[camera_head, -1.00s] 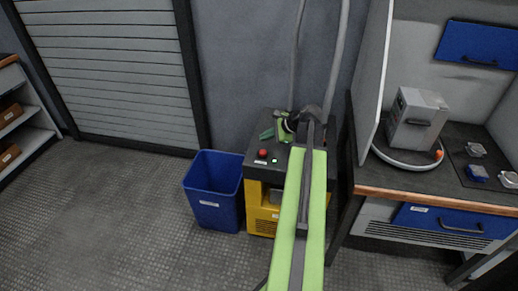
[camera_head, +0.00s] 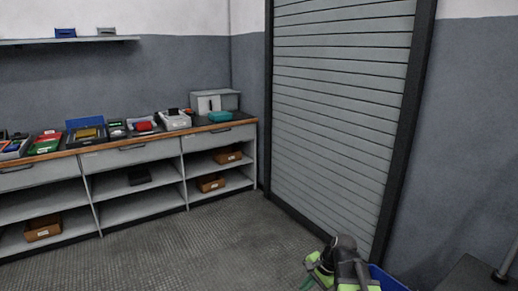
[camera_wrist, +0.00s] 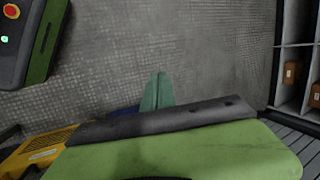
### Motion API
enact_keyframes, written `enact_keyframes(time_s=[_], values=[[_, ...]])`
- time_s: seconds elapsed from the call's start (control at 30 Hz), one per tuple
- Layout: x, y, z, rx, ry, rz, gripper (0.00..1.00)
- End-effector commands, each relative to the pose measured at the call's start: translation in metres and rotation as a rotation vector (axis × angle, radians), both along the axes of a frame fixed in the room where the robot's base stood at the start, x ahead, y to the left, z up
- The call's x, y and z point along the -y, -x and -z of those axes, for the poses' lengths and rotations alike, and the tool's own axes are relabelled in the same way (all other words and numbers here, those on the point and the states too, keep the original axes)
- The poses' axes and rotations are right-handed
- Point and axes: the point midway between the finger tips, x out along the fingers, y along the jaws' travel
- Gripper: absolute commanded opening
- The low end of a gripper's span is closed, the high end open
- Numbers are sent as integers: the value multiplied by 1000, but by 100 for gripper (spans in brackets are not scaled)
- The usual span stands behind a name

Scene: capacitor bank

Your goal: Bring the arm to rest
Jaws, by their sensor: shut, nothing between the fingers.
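My arm, green and dark grey, shows at the bottom edge of the head view, folded, with a green tip of my gripper (camera_head: 307,282) just showing. In the wrist view my gripper (camera_wrist: 157,90) is a pair of teal fingers pressed together, empty, over the grey textured floor. A green and dark grey part of my own arm crosses the lower part of that view.
The blue bin (camera_head: 385,279) is partly hidden behind my arm. A roller shutter (camera_head: 335,110) stands behind. A workbench (camera_head: 130,160) with trays and boxes runs along the left. Open floor (camera_head: 200,250) lies between.

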Motion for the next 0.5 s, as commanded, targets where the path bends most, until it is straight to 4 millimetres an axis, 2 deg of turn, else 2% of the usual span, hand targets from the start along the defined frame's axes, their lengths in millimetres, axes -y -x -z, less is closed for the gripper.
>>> enact_keyframes(time_s=[0.03, 0.13, 0.17, 0.3, 0.37, 0.4, 0.43, 0.5], values=[[-21, 13, 4, 1, 55, -107, 0], [-44, 40, 14, 1, 198, -361, 0], [-43, 48, 16, -1, 245, -439, 0], [-6, 73, 21, -32, 411, -726, 0], [4, 77, 21, -38, 445, -849, 0], [3, 77, 16, -26, 443, -915, 0], [3, 77, -4, -27, 442, -906, 0], [3, 76, -26, -26, 442, -902, 0]])
